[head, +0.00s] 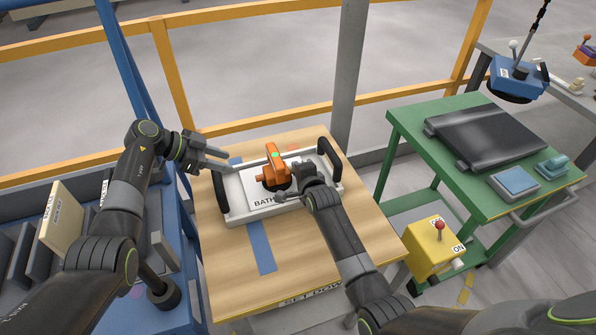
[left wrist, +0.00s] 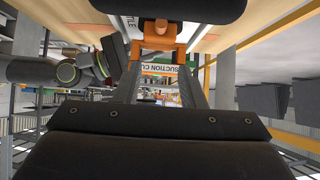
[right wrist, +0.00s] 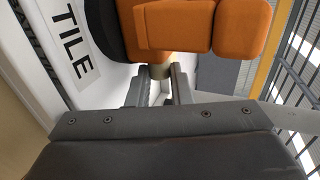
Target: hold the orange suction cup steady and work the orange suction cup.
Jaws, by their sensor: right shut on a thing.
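The orange suction cup (head: 272,170) stands on a white slab (head: 236,190) in a frame with dark handles, on the wooden table. It has a green spot on top and a dark rubber base. In the left wrist view the orange cup (left wrist: 160,40) shows beyond the fingers.
The wooden table (head: 330,250) has a blue strip (head: 260,245) on it. A green cart (head: 400,145) with a dark slab (head: 485,135) stands right, a yellow box (head: 432,248) with a red-knobbed lever below it. A yellow rail runs behind. A blue rack (head: 180,310) stands left.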

